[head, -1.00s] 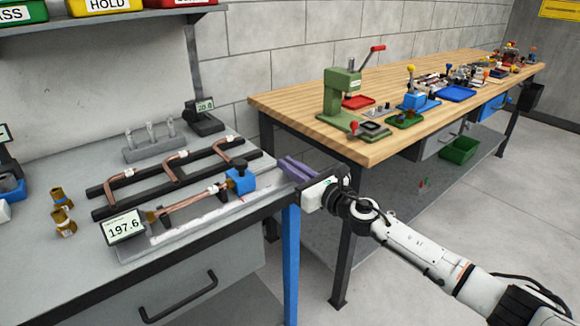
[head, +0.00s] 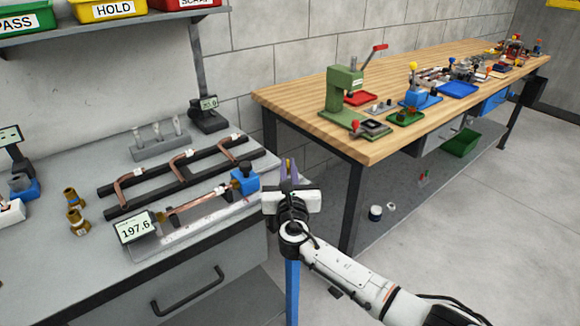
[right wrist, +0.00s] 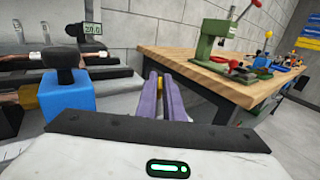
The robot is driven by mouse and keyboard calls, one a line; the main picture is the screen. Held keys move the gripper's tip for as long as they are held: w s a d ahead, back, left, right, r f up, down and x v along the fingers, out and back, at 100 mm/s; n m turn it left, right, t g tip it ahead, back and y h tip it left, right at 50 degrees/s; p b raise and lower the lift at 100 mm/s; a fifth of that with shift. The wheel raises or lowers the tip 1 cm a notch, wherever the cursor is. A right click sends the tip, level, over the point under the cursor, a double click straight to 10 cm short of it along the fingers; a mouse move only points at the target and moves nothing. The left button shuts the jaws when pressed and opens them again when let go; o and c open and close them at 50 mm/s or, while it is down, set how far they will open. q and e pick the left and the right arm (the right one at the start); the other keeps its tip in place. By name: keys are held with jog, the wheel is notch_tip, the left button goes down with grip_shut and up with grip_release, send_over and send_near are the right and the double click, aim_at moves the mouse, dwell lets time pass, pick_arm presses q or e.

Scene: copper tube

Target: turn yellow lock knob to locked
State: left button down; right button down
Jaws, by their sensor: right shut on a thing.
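A small yellow piece, seemingly the yellow lock knob (right wrist: 157,82), shows between the purple fingers of my right gripper (head: 288,163) in the right wrist view. The fingers are shut on it. Its mounting is hidden behind the fingers and gripper body. The gripper is at the right end of the grey bench, just right of the blue block (head: 245,179) with a dark knob. That block also shows at left in the right wrist view (right wrist: 67,105). A copper tube (head: 195,204) lies in the fixture beside a display (head: 136,227) reading 197.6. My left gripper is out of view.
A black rack (head: 178,173) with bent copper tubes lies behind the fixture. Brass fittings (head: 77,222) stand at left. A wooden bench (head: 290,95) with a green press (head: 343,92) stands behind and to the right. A gap separates the benches.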

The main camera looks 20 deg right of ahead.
jog(key=shift+a+m+g+h+b, duration=0.2)
jog(key=shift+m+g+h+b, duration=0.3)
jog(key=shift+m+h, duration=0.65)
jog(key=shift+h, duration=0.45)
jog(key=c, duration=1.9)
grip_release()
jog(key=shift+o, duration=0.2)
jog(key=v, duration=1)
jog(key=shift+s, duration=0.1)
